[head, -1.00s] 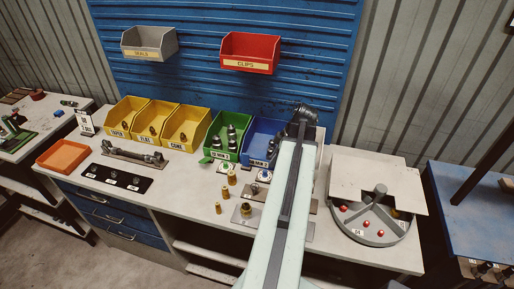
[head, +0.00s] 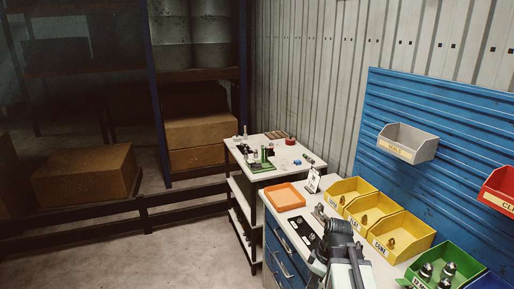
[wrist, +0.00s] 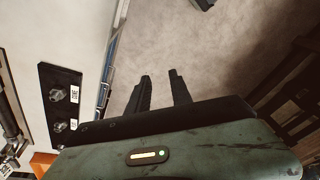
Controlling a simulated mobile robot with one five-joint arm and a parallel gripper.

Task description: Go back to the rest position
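My gripper shows in the wrist view (wrist: 160,75) with its two dark fingers apart and nothing between them. It is in the air over the bare floor, just off the front edge of the workbench. In the head view my arm (head: 340,262) shows at the bottom, right of the middle, in front of the bench; the fingers cannot be made out there.
An orange tray (head: 287,196), a black plate with fittings (wrist: 62,98) and yellow bins (head: 400,235) are on the bench. Blue drawers (head: 278,255) are below. A side table (head: 270,170) stands beyond. Floor (head: 190,250) at left is clear.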

